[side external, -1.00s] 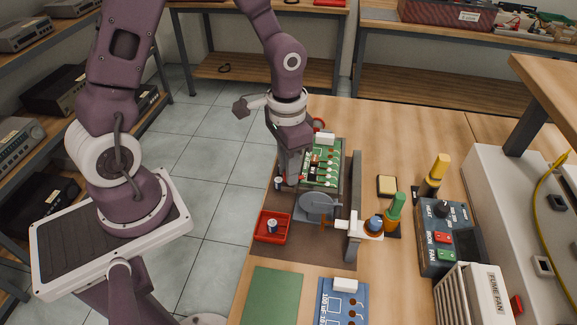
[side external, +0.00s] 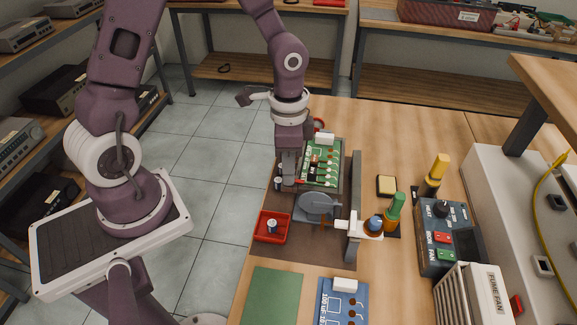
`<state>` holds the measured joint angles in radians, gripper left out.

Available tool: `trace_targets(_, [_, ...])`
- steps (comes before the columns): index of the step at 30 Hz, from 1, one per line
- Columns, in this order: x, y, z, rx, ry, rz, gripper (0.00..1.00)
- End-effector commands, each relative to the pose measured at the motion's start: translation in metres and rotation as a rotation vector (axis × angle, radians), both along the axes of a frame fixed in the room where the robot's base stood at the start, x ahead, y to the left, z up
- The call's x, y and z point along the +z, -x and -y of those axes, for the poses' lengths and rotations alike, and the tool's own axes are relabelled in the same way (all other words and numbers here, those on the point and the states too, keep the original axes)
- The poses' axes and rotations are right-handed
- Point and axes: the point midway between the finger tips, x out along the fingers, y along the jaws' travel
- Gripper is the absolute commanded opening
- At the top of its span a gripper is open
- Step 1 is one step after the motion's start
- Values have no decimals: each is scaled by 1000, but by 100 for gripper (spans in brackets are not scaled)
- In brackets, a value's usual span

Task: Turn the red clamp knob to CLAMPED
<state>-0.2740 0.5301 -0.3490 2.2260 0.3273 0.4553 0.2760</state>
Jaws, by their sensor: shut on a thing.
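My gripper (side external: 288,184) points down at the left edge of the board holder on the bench. Its jaws are shut on the red clamp knob (side external: 300,181), of which only a small bit of red shows beside the fingertips. The fingers hide the rest, so I cannot tell which way the knob points, and no CLAMPED mark is readable. A green circuit board (side external: 320,165) with white and dark parts lies in the holder, just right of the gripper.
A grey round plate (side external: 317,205) sits in front of the gripper. A red tray (side external: 260,228) with a small cylinder lies nearer. A grey upright rail (side external: 354,200), a yellow sponge (side external: 387,186) and a control box (side external: 447,235) stand to the right. A green mat (side external: 272,295) lies in front.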

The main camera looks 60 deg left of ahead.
Motion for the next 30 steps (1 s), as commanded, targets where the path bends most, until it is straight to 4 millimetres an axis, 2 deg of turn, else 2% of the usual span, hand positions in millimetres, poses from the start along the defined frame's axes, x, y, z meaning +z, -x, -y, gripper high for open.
trace_targets(8, [0, 0, 0, -1, -1, -1, 0])
trace_targets(9, [0, 0, 0, -1, -1, -1, 27])
trace_targets(12, [0, 0, 0, 0, -1, -1, 44])
trace_targets(20, [0, 0, 0, 0, 0, 0, 44])
trace_targets(22, [5, -1, 0, 1, 0, 4, 44])
trace_targets(30, [58, -3, -3, 2, -2, 6, 44])
